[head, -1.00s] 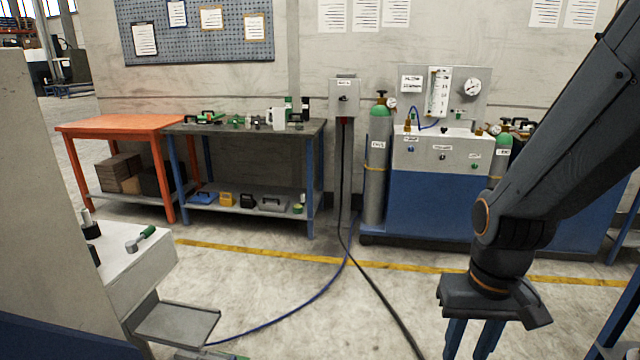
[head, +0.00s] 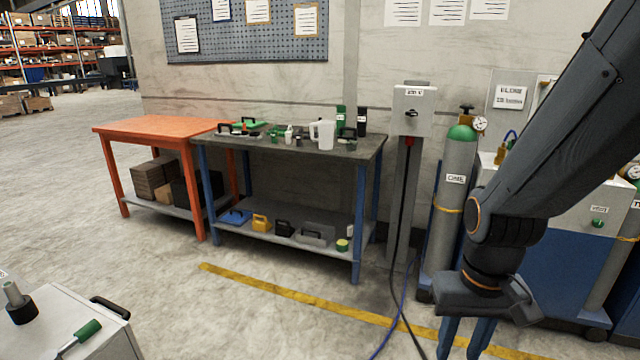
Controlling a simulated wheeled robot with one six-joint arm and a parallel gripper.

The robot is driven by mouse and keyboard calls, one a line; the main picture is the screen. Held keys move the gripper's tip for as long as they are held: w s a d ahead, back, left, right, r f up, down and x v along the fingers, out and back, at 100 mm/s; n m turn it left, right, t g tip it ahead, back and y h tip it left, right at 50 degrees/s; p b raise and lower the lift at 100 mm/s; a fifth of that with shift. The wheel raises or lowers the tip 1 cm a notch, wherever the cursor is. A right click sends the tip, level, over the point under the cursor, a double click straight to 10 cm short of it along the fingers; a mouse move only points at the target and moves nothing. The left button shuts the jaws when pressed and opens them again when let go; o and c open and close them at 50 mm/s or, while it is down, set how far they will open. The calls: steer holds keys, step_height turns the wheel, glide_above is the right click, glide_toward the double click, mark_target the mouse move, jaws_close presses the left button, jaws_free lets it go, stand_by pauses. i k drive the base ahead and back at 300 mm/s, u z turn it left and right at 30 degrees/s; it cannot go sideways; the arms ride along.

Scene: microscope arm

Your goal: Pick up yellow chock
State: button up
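A small yellow block (head: 261,223), which looks like the yellow chock, sits on the lower shelf of the dark-topped workbench (head: 358,225). It lies between a blue item (head: 235,216) and a small black item (head: 284,228). My gripper (head: 466,346) is at the bottom right, in front of the gas cylinder and far from the yellow block. Its two blue fingers are apart with nothing seen between them. Their tips are cut off by the lower edge of the picture.
An orange table (head: 160,130) stands left of the workbench. A grey post with a box (head: 412,110) and a green-topped cylinder (head: 455,190) stand to its right. Hoses run across the floor. A white cabinet (head: 70,315) is at the lower left. Open floor lies before the workbench.

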mark_target(263, 226)
steer(key=u, duration=0.45)
steer(key=i, duration=2.15)
steer(key=u, duration=1.1)
steer(key=i, duration=1.55)
steer(key=z, duration=0.35)
